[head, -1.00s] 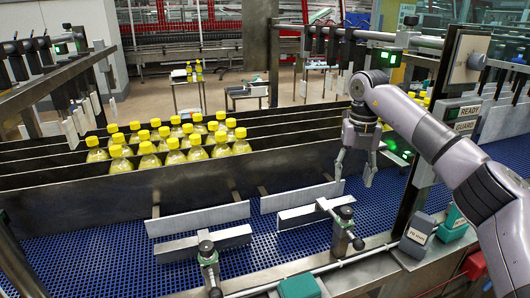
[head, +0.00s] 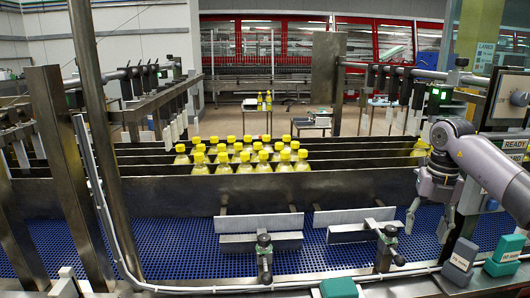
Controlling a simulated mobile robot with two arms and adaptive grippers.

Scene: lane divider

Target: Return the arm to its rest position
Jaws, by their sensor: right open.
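My right arm comes in from the right. Its gripper (head: 430,222) hangs fingers down, open and empty, over the blue conveyor mat (head: 350,258) near its right end. The gripper is to the right of the right clamp bracket (head: 388,240), apart from it in the picture. My left gripper is not in view. Several yellow-capped bottles (head: 255,158) stand upright in a group between the dark lane dividers (head: 150,200), left of the gripper. Another yellow item (head: 420,148), probably bottles, shows behind my arm, partly hidden.
Metal posts (head: 85,150) rise at the left. A left clamp (head: 264,250) stands at the front rail. Teal-topped boxes (head: 460,258) and a READY panel (head: 515,145) sit close to my right arm. The mat's front left is bare.

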